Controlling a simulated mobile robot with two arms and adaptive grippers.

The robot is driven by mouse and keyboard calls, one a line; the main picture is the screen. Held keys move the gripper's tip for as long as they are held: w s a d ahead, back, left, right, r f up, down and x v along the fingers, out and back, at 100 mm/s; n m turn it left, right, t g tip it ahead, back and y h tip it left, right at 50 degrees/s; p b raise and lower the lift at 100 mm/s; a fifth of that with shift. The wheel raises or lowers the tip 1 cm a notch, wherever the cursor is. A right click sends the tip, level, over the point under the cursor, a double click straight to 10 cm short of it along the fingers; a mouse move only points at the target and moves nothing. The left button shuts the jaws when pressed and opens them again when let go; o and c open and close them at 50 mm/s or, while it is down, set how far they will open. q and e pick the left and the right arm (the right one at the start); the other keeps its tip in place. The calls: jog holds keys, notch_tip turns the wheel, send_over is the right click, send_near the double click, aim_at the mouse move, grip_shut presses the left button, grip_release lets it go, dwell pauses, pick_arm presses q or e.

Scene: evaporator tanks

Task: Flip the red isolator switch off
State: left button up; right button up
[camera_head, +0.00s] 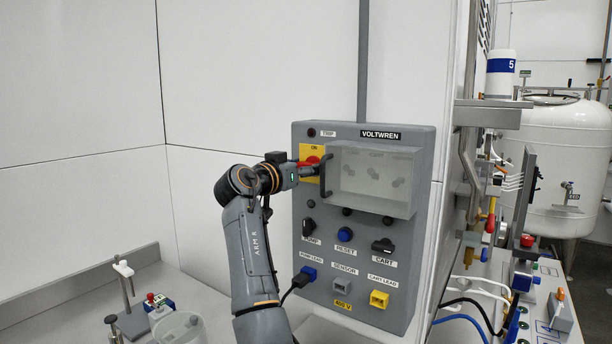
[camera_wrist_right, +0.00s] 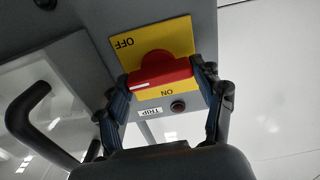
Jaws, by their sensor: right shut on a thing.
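The red isolator switch (camera_wrist_right: 160,72) sits on a yellow plate (camera_wrist_right: 180,38) marked ON and OFF, at the upper left of the grey VOLTWREN panel (camera_head: 300,225). My right gripper (camera_wrist_right: 160,80) is shut on the red handle, one finger at each end of it. In the wrist view, which shows the panel upside down, the handle lies nearly level, slightly tilted. In the head view my right gripper (camera_head: 309,168) covers part of the red switch (camera_head: 312,161), with ON legible above it. My left gripper is not in view.
A clear cover with a dark handle (camera_head: 325,175) is just right of the switch. Below are black knobs, a blue RESET button (camera_head: 345,234) and sockets with a plugged cable. A bench with small fittings stands at lower left. A white tank (camera_head: 560,150) is at right.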

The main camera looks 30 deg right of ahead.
jog(key=shift+m, duration=0.3)
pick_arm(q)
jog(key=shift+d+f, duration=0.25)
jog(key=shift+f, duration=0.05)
pick_arm(e)
jog(key=o, duration=0.8)
jog(key=shift+c, duration=0.2)
jog(key=shift+o, duration=0.6)
jog(key=shift+d+f, duration=0.1)
jog(key=shift+d, duration=0.1)
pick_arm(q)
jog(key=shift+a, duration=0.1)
pick_arm(e)
jog(key=v, duration=1.2)
jog(key=shift+w, duration=0.15)
